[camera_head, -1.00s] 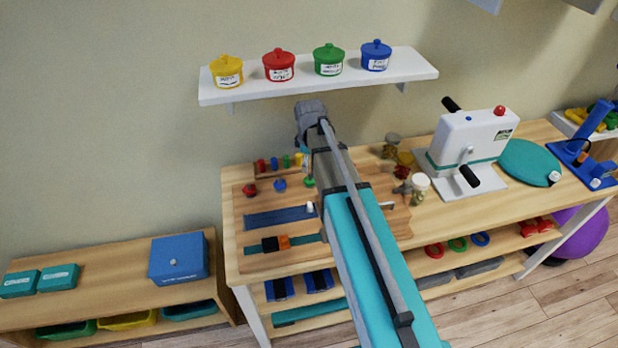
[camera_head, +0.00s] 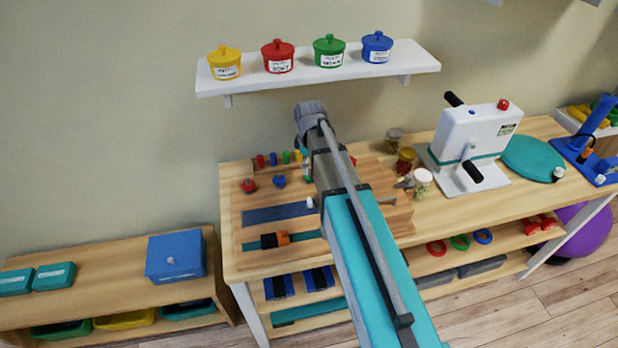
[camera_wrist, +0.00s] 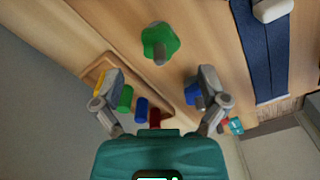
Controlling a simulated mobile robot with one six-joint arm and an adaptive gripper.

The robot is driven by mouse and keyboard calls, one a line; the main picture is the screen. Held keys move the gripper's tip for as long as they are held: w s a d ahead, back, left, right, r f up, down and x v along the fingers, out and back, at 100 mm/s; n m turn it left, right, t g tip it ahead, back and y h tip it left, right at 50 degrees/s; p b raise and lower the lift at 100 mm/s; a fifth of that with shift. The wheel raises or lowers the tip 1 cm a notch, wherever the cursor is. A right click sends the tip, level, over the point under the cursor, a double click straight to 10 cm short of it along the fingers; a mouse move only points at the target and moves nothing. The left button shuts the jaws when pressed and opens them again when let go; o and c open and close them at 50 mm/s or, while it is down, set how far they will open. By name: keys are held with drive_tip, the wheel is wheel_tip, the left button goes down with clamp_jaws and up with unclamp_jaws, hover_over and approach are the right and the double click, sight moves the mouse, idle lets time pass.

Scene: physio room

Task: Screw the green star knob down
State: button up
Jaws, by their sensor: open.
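The green star knob (camera_wrist: 158,42) shows in the wrist view at top centre, with a grey stud at its middle, over the wooden board (camera_wrist: 195,25). My gripper (camera_wrist: 157,88) is open and empty, its two fingers spread apart. The knob lies ahead of the fingertips, roughly centred between them and not touching either. A blue knob (camera_wrist: 192,93) is partly behind the right finger.
A rack of coloured pegs (camera_head: 273,159) stands at the board's back; its green peg (camera_wrist: 125,98) is near my left finger. Blue strap (camera_head: 275,214) lies on the board. Jars (camera_head: 422,181) and a white crank machine (camera_head: 470,140) stand right. A shelf (camera_head: 320,75) hangs above.

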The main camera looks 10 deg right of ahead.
sight(310, 174)
drive_tip(key=shift+f+b, duration=2)
drive_tip(key=shift+f, duration=0.35)
drive_tip(key=c, duration=1.2)
drive_tip(key=shift+o, duration=0.2)
drive_tip(key=shift+m, duration=0.3)
drive_tip(key=m, duration=0.6)
drive_tip(key=shift+m, duration=0.3)
drive_tip(key=m, duration=1.2)
drive_tip(key=shift+w+d+m, duration=0.1)
drive_tip(key=shift+m, duration=0.3)
drive_tip(key=m, duration=0.6)
